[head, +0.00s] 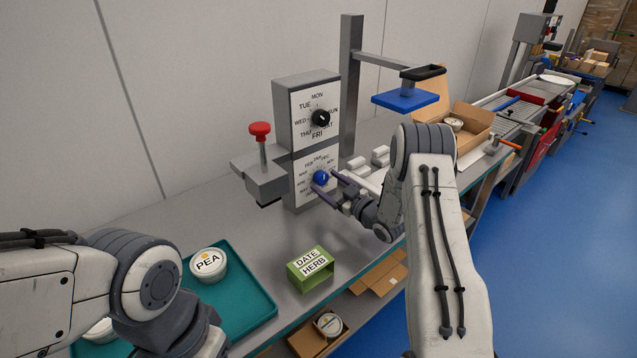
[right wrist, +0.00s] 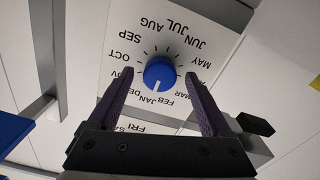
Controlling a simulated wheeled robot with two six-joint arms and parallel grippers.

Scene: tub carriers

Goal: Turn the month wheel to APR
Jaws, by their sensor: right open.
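The month wheel is a blue knob (head: 321,178) on the lower white dial plate of a grey stamping device; it also shows in the right wrist view (right wrist: 160,72). Its white mark points at about JAN. The month names ring the knob and look upside down in the right wrist view; the APR spot is mostly hidden by a finger. My right gripper (head: 326,181) is open, its fingers on either side of the knob, as the right wrist view (right wrist: 159,74) shows. I cannot tell whether they touch it. My left arm is at lower left; its gripper is not in view.
Above is a weekday dial with a black knob (head: 320,118). A red-topped lever (head: 260,132) stands left of it. A green DATE HERB block (head: 310,268) and a teal tray (head: 258,303) with a PEA tub (head: 208,264) lie in front. A blue plate (head: 404,98) hangs at right.

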